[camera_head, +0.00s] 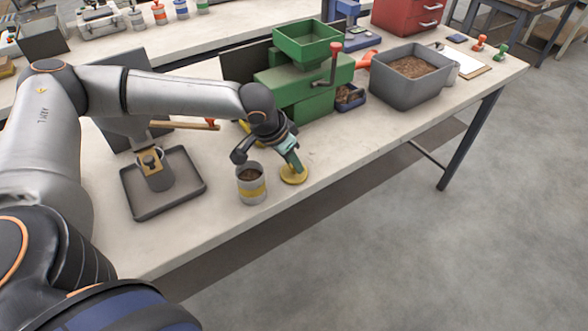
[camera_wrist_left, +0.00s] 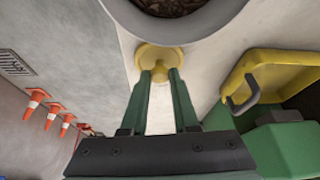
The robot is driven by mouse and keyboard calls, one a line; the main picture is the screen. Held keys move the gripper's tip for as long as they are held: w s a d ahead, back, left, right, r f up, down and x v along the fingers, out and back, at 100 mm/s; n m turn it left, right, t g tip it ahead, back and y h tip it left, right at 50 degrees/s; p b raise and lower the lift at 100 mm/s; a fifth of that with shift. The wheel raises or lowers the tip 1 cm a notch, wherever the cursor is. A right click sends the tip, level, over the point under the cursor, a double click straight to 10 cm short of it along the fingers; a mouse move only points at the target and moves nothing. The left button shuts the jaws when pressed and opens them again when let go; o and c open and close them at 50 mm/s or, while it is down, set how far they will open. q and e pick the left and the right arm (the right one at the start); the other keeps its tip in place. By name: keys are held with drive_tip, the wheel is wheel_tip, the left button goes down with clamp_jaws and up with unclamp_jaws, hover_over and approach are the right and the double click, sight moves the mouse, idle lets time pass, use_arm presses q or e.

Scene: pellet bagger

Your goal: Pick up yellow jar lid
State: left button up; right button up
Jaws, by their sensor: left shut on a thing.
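The yellow jar lid (camera_head: 294,177) is a round disc on or just above the bench, near its front edge and to the right of the jar. My left gripper (camera_head: 293,165) comes down on it from above and is shut on it. In the left wrist view the two green fingers (camera_wrist_left: 161,76) close at the middle of the lid (camera_wrist_left: 160,60). The open grey jar (camera_head: 252,193) has a yellow band and brown contents. Its rim also shows at the top of the left wrist view (camera_wrist_left: 213,22). My right gripper is out of view.
A green machine with a hopper (camera_head: 306,43) stands behind, with a grey bin of pellets (camera_head: 408,93) to its right. A grey tray (camera_head: 190,193) lies left of the jar. A yellow tray-like thing (camera_wrist_left: 262,62) is nearby.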

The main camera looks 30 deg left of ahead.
use_arm(q)
clamp_jaws()
drive_tip(key=shift+r, duration=0.1)
